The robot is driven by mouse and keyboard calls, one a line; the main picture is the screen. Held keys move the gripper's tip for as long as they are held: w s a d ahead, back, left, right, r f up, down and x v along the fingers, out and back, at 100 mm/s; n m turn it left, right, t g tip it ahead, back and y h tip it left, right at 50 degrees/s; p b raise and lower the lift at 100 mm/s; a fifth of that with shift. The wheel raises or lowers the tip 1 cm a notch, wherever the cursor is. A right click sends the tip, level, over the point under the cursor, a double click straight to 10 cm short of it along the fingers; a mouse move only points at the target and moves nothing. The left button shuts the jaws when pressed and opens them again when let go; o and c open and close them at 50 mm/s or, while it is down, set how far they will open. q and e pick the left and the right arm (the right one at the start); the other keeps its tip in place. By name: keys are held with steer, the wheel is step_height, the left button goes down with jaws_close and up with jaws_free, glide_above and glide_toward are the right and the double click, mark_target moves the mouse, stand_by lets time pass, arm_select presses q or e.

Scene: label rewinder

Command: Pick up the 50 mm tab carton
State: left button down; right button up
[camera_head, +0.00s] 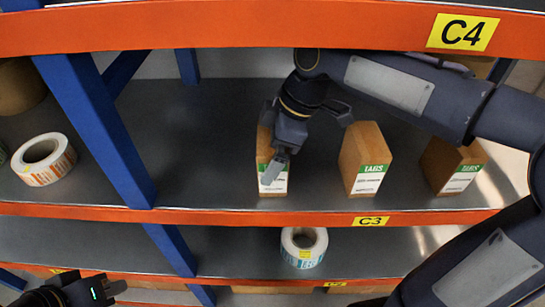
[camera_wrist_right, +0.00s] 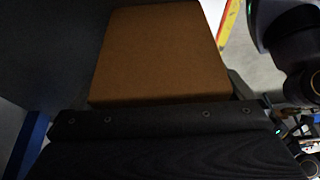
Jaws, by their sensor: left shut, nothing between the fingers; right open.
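Three brown tab cartons with white labels and green "TABS" bands stand upright on the middle shelf: a left carton (camera_head: 266,150), a middle carton (camera_head: 356,150) and a right carton (camera_head: 446,165). The sizes on the labels are too small to read, so I cannot tell which is 50 mm. My right gripper (camera_head: 306,140) is open at the left carton, and one finger covers part of its front. In the right wrist view a brown carton face (camera_wrist_right: 160,55) lies close in front of the gripper; contact cannot be told. My left gripper (camera_head: 105,290) is shut and empty at the lower left.
The orange upper shelf beam (camera_head: 250,27) with tag C4 runs above my right arm. The lower beam (camera_head: 230,217) carries tag C3. A blue upright (camera_head: 100,130) stands left of the cartons. Label rolls lie on the left (camera_head: 45,160) and on the shelf below (camera_head: 304,247).

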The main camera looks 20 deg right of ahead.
steer(key=shift+a+f, duration=0.1)
steer(key=shift+f, duration=0.3)
steer(key=c, duration=0.9)
steer(key=shift+r, duration=0.1)
